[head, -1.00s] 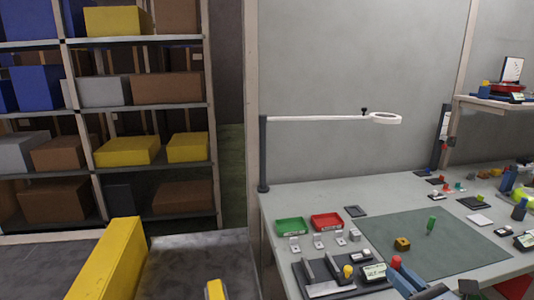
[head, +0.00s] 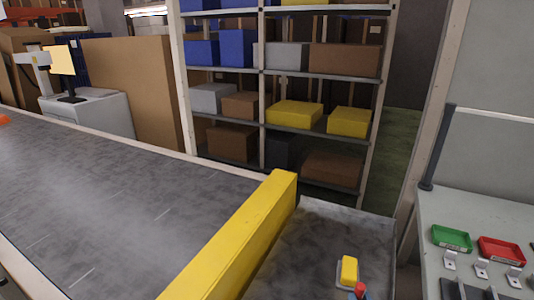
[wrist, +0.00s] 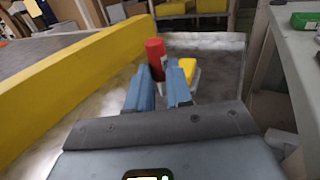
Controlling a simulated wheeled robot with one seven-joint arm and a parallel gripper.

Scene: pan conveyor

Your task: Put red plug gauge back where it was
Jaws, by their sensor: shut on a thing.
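The red plug gauge (wrist: 155,56) is a red cylinder, upright to slightly tilted, between the two blue fingers of my gripper (wrist: 160,80) in the wrist view. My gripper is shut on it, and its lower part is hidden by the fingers. The gauge's red top also shows at the bottom edge of the head view (head: 360,289). It appears close to a yellow block (head: 348,270) on a pale base, which shows just right of the fingers in the wrist view (wrist: 188,67).
A long yellow barrier (head: 235,240) crosses the grey conveyor surface (head: 90,200). Right of the barrier is a mostly bare grey surface (head: 325,235). The workbench (head: 480,205) at the right holds a green tray (head: 452,239) and a red tray (head: 502,250). A shelf (head: 275,128) stands behind.

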